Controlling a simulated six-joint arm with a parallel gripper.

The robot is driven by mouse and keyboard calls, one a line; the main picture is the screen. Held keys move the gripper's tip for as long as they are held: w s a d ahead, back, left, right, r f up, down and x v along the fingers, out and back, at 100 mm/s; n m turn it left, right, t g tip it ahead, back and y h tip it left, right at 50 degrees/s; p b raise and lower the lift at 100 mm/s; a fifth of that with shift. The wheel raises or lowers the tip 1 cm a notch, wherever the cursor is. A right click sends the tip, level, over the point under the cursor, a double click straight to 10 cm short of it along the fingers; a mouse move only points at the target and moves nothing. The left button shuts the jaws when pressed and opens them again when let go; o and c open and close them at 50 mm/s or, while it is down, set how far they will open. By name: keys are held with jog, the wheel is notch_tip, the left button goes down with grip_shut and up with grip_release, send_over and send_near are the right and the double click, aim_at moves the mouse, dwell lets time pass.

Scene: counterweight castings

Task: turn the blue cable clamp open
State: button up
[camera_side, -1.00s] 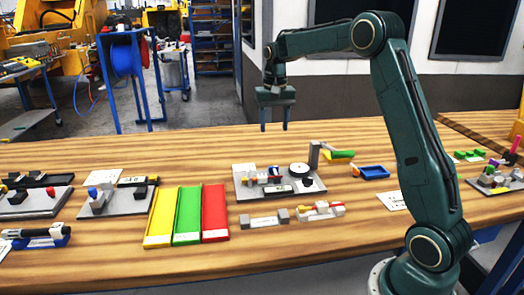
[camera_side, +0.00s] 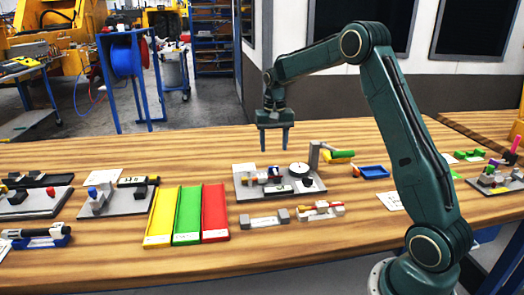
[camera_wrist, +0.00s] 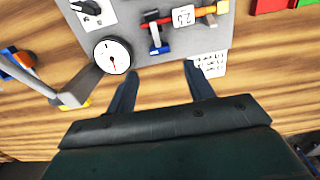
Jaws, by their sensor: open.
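A grey fixture plate (camera_side: 312,187) lies on the wooden bench. The blue cable clamp (camera_wrist: 158,44) is on this plate in the wrist view, beside a red and yellow rod with a white label. In the side view the clamp is small among dark and coloured parts on the plate, and its exact turn is unclear. My gripper (camera_side: 275,148) is open and empty above the plate, pointing down. In the wrist view my gripper (camera_wrist: 160,78) has its two fingers apart, with the clamp beyond the gap between their tips.
A round white dial (camera_wrist: 113,55) sits on the plate near the clamp. Yellow, green and red trays (camera_side: 187,214) lie to the left. Two small grey fixtures stand in front.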

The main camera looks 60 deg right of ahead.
aim_at(275, 173)
notch_tip(275, 173, down, 7)
jog(key=shift+f, duration=0.2)
dwell(0.4)
jog(key=c, duration=1)
